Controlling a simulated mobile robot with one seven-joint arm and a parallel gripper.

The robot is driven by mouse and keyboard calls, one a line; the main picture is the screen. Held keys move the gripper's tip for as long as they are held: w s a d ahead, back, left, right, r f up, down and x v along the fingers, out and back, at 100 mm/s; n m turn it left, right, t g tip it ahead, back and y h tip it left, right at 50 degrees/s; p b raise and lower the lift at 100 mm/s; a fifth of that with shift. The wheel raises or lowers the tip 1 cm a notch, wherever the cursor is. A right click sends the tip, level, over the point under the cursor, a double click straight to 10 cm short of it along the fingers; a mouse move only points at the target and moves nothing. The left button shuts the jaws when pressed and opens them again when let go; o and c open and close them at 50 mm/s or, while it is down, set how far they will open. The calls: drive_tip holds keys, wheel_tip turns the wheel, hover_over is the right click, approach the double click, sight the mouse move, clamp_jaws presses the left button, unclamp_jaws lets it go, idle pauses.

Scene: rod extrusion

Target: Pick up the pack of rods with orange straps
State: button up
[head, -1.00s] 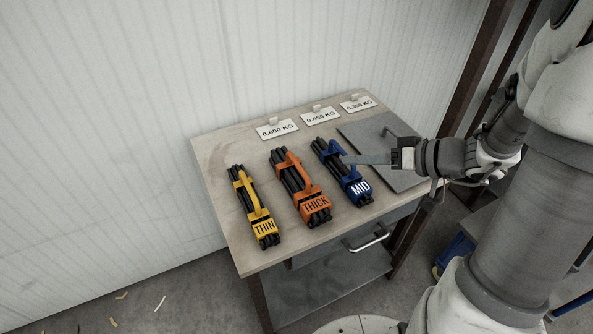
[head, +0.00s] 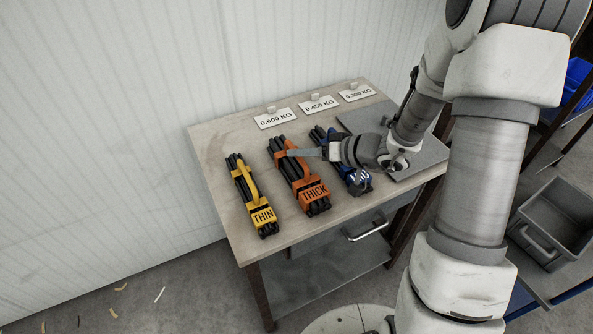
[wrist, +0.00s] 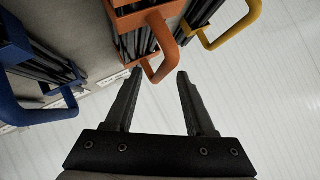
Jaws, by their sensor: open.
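The pack of dark rods with orange straps (head: 313,193), marked THICK, lies on the table between a yellow pack and a blue pack. Its orange handle shows in the wrist view (wrist: 168,64). My gripper (head: 291,153) is at the handle in the head view, reaching in from the right. In the wrist view my gripper (wrist: 160,73) is open, and the end of the handle loop appears between the fingertips, nearer the left one. I see no grip on it. The depth between fingers and handle is hard to tell.
The yellow THIN pack (head: 263,215) lies to the left. The blue pack (head: 358,183) lies to the right, partly hidden under my arm. Weight cards (head: 276,118) stand along the back edge by the wall. A grey plate (head: 425,158) covers the table's right end.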

drive_tip(key=shift+w+a+f, duration=0.25)
drive_tip(key=shift+a, duration=0.1)
clamp_jaws()
drive_tip(key=shift+r, duration=0.1)
idle(1.1)
